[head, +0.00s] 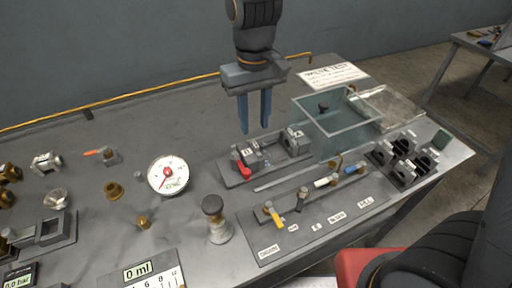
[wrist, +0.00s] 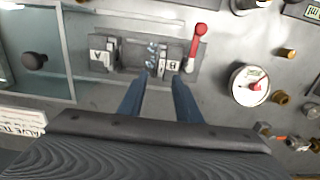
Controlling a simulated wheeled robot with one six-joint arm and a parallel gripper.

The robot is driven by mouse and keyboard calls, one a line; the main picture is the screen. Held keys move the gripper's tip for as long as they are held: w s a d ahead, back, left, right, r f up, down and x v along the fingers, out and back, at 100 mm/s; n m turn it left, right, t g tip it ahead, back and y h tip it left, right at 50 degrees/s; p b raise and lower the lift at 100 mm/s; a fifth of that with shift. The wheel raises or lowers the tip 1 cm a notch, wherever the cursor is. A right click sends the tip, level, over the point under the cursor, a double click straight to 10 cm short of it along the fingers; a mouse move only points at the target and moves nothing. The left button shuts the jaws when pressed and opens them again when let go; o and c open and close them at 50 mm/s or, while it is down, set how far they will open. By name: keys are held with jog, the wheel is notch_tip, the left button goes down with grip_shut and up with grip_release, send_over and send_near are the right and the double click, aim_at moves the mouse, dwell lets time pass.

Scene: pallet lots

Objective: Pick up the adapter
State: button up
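No part is labelled as the adapter, and I cannot tell which fitting it is. Small brass fittings stand left of the middle of the bench in the head view: a wide brass one (head: 114,190) left of the gauge and a smaller brass one (head: 144,222) below it. In the wrist view, brass pieces (wrist: 287,52) lie right of the fixture and around the gauge. My gripper (head: 254,128) hangs above the bench, just behind the fixture with blocks A and B (head: 240,177). Its two blue fingers are apart with nothing between them, as the wrist view also shows (wrist: 158,92).
A round gauge (head: 168,175) lies mid-bench. The fixture has a red lever (head: 241,166). A clear-walled tank (head: 336,132) stands right of it. A valve panel (head: 310,220), a black-topped post (head: 217,232) and black holders (head: 404,158) are nearer. The back left bench is mostly clear.

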aim_at(253, 141)
jog(key=shift+a+f, duration=0.15)
jog(key=shift+f, duration=0.6)
jog(key=shift+w+f+p, duration=0.15)
jog(key=shift+f+p, duration=0.65)
jog(key=shift+f, duration=1.35)
jog(key=shift+a, duration=0.1)
jog(key=shift+c, duration=0.4)
grip_shut()
